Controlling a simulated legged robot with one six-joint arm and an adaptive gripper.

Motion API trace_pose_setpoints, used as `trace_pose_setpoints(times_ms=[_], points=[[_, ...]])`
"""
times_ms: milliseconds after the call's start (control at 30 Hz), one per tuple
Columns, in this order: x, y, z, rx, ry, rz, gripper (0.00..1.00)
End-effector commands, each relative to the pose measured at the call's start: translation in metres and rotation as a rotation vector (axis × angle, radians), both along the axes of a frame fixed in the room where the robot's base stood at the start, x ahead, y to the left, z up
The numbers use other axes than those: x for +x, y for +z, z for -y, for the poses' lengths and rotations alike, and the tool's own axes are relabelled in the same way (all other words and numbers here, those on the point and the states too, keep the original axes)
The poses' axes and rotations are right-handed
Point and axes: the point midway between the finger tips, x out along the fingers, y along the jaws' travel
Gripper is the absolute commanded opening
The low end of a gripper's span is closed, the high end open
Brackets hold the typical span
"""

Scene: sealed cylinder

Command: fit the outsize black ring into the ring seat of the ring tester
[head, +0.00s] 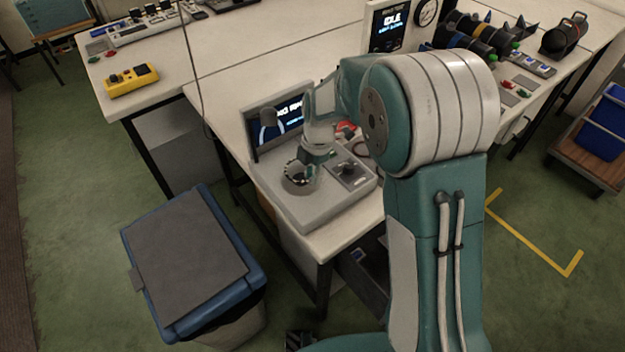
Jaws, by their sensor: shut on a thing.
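The ring tester (325,208) is a grey box on the near corner of the white table, with a lit screen (280,125) at its back. Its round ring seat (286,181) is at the left of its top. My gripper (309,164) points down over the seat's right side and is shut. A dark ring shape, apparently the outsize black ring (298,176), shows at the seat below my fingertips. It is too small to tell whether it is level or fully seated. My gripper hides part of the seat.
A knob panel (348,172) is on the tester's right. A blue bin with a grey lid (188,262) stands on the floor at front left. A yellow device (131,80) lies on the left table. Black cylinders (478,38) lie at the back right.

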Motion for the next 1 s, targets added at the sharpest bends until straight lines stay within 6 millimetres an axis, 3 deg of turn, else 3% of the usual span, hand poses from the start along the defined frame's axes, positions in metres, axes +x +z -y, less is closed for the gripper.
trace_pose_setpoints(times_ms=[133,567,600,633,1000], points=[[-0.002,-0.023,0.000,-0.002,0.001,-0.006,0.00],[-0.002,-0.030,0.001,0.001,0.001,-0.004,0.00],[-0.002,-0.029,0.001,0.001,0.001,-0.003,0.41],[-0.002,-0.029,0.001,0.001,0.001,-0.003,0.54],[-0.002,-0.029,0.000,-0.001,0.001,-0.003,0.58]])
